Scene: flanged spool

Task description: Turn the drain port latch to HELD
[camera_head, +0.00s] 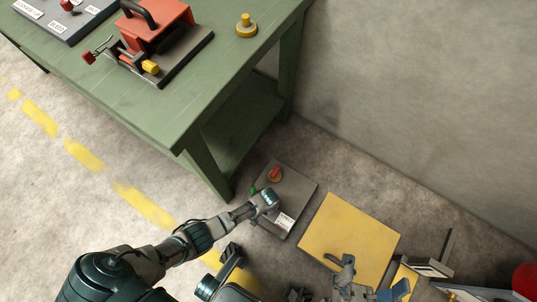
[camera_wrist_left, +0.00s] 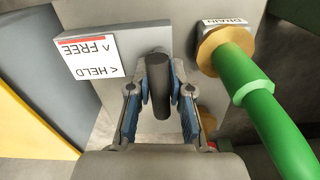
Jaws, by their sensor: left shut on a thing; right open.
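The drain port latch is a dark, rounded lever (camera_wrist_left: 158,85) on a grey box (camera_head: 293,190), which stands on the floor. My left gripper (camera_wrist_left: 160,92) is shut on the lever, with a blue-padded finger on each side. In the head view my left gripper (camera_head: 268,201) hides the lever. A white label (camera_wrist_left: 90,50) reading HELD and FREE, upside down in the left wrist view, is beside the lever. I cannot tell which mark the lever points to. My right gripper (camera_head: 374,283) is open and empty, low over a yellow panel.
A green hose (camera_wrist_left: 262,110) leaves a brass fitting (camera_wrist_left: 222,45) marked DRAIN, close right of my left fingers. A red handle (camera_head: 275,173) tops the box. The yellow panel (camera_head: 348,232) lies to its right. A green table (camera_head: 180,110) stands behind, near the wall.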

